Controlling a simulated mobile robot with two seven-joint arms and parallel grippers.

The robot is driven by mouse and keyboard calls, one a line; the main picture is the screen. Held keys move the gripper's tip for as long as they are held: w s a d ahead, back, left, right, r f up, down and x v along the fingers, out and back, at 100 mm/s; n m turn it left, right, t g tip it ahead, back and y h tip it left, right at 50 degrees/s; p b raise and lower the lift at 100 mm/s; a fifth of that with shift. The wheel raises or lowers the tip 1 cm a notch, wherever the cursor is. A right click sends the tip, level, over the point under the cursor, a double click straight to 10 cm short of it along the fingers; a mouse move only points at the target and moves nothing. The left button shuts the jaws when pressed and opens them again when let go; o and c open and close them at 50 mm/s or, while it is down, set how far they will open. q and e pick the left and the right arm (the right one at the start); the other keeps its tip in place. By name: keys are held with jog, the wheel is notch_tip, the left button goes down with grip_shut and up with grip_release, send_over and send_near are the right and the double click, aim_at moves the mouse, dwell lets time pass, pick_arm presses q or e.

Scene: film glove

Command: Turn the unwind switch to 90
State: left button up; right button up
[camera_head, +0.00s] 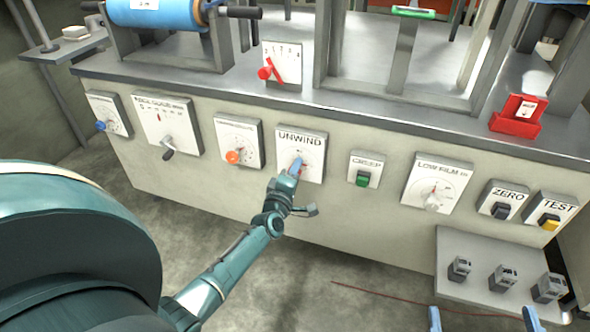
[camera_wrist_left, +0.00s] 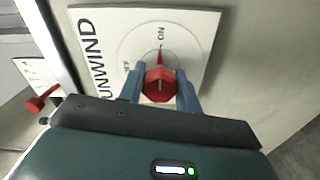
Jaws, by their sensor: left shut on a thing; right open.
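The unwind switch (camera_wrist_left: 159,86) is a red knob on a white plate (camera_head: 314,148) marked UNWIND on the front panel. In the left wrist view its pointer aims toward the ON mark, with the OFF mark to the left. My left gripper (camera_head: 296,167) is at the plate; its blue fingers (camera_wrist_left: 160,90) stand on both sides of the red knob and are shut on it. In the head view the fingers mostly hide the knob. My right gripper (camera_head: 482,318) is open and empty at the bottom right, with only its blue fingertips showing.
An orange knob (camera_head: 232,157) is left of the unwind plate, and a green CREEP button (camera_head: 362,180) is right of it. The LOW FILM dial (camera_head: 433,202) is farther right. A low shelf (camera_head: 450,247) with several small grey blocks juts out at lower right.

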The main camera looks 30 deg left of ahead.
jog(key=shift+f, duration=0.1)
dwell(0.3)
pick_arm(q)
jog(key=o, duration=0.7)
jog(key=shift+o, duration=1.3)
jog(key=shift+s, duration=0.1)
pick_arm(e)
jog(key=shift+r, duration=0.2)
pick_arm(q)
jog(key=shift+s+d+p, duration=0.1)
jog(key=shift+s+p, duration=0.2)
jog(key=shift+s, duration=0.05)
jog(key=p+v, duration=0.3)
jog(key=v, duration=0.9)
pick_arm(e)
jog(key=shift+w+d+f+m+g+h, duration=0.1)
jog(key=shift+d+m+g+h, duration=0.2)
jog(key=shift+d+g+h, duration=0.15)
jog(key=shift+w+d+f+m+g+h, duration=0.1)
jog(key=shift+d+m+g+h, duration=0.2)
jog(key=shift+h, duration=0.25)
pick_arm(q)
jog(key=shift+s+r, duration=0.1)
jog(key=shift+r, duration=0.05)
pick_arm(e)
jog(key=shift+r, duration=0.15)
